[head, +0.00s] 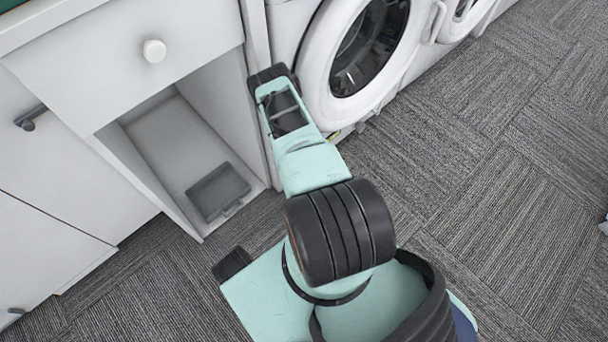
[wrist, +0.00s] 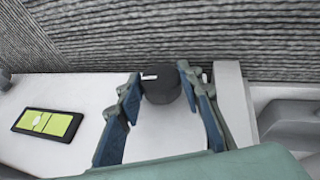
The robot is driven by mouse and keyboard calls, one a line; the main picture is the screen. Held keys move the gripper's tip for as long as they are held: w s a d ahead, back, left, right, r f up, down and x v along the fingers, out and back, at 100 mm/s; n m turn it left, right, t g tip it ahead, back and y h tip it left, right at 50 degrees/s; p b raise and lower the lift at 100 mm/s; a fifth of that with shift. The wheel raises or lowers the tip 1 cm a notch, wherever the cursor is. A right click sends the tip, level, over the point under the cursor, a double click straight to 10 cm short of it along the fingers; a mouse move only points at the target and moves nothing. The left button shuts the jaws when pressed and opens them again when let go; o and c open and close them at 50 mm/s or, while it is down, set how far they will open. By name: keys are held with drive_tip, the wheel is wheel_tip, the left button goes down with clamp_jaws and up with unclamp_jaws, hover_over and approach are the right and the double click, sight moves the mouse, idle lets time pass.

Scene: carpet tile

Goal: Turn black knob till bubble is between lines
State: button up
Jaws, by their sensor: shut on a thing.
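The black knob (wrist: 161,87) stands on a white surface in the wrist view, with a small white mark on its left side. My gripper (wrist: 158,76) has its blue-grey fingers on either side of the knob and is shut on it. The level (wrist: 48,123) lies to the left of the knob: a yellow-green vial in a black frame, with dark lines across it. In the head view my arm hides the gripper and knob.
A white washing machine (head: 318,67) with a round dark door stands right of my arm. A white cabinet (head: 95,60) with a round drawer knob (head: 154,51) and an open bay holding a grey tray (head: 218,190) stands left.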

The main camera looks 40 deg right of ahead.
drive_tip(key=shift+w+d+y, duration=0.1)
drive_tip(key=shift+d+y, duration=0.05)
drive_tip(key=shift+y, duration=0.35)
drive_tip(key=shift+d+r+m+y, duration=0.15)
drive_tip(key=shift+m+y, duration=0.25)
drive_tip(key=shift+y, duration=0.7)
drive_tip(key=shift+d+y, duration=0.1)
drive_tip(key=shift+y, duration=0.9)
drive_tip(key=shift+f+m+y, duration=0.2)
drive_tip(key=shift+m+y, duration=0.2)
drive_tip(key=shift+y, duration=0.3)
drive_tip(key=shift+w+y, duration=0.1)
drive_tip(key=shift+y, duration=0.8)
drive_tip(key=o, duration=1.2)
drive_tip(key=shift+g, duration=0.3)
